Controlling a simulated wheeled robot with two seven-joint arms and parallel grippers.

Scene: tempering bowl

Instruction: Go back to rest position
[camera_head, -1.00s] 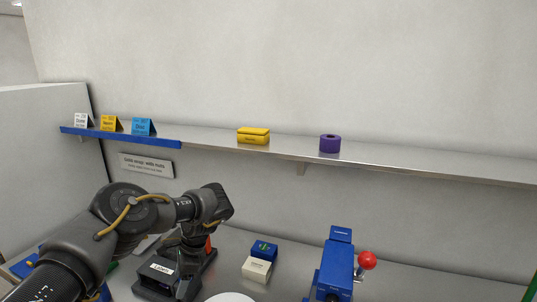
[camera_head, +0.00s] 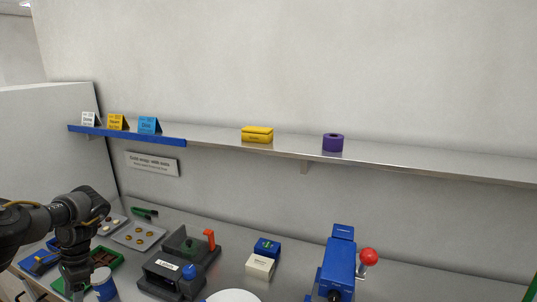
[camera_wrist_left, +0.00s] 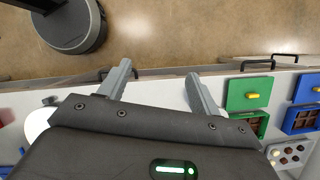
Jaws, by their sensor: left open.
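My left arm comes in from the left in the head view, bent downward at the wrist. My left gripper (camera_head: 76,290) hangs low at the left end of the counter, beside a blue and white cup (camera_head: 103,283); its fingertips are cut off or too small to see there. In the left wrist view the two grey fingers (camera_wrist_left: 158,72) are spread apart with nothing between them, above the counter's front edge and the floor. My right gripper is in neither view.
Green (camera_wrist_left: 250,93) and blue boxes (camera_wrist_left: 303,118) lie right of the fingers. A shelf (camera_head: 400,164) runs along the wall.

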